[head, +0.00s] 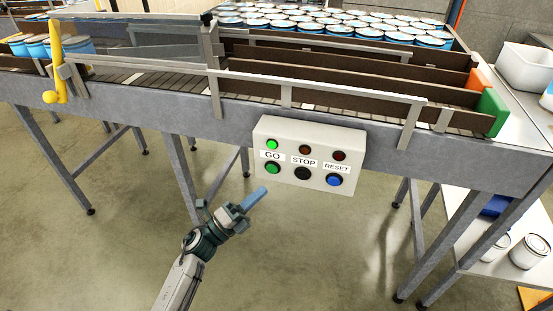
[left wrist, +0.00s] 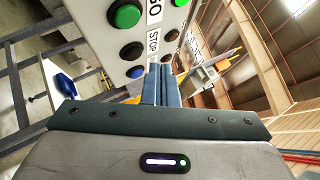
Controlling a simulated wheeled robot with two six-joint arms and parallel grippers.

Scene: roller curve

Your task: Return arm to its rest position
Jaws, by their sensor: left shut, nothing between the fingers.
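My left gripper (head: 256,198) is in front of the conveyor, just below and left of the control box (head: 310,154). Its blue fingers are shut together with nothing between them, as the left wrist view (left wrist: 161,84) also shows. A gap seems to separate the fingertips from the box. The box has a green GO button (head: 272,168), a black STOP button (head: 303,173) and a blue RESET button (head: 334,180). The lamp above GO (head: 272,144) is lit green; the other two lamps look dark. My right gripper is not in view.
The conveyor (head: 160,112) with its grey frame and legs runs across the view. A yellow lever (head: 59,62) stands at its left. Several blue-and-white cans (head: 330,28) fill the back. A side table (head: 520,255) with cans is at right. The floor around my arm is clear.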

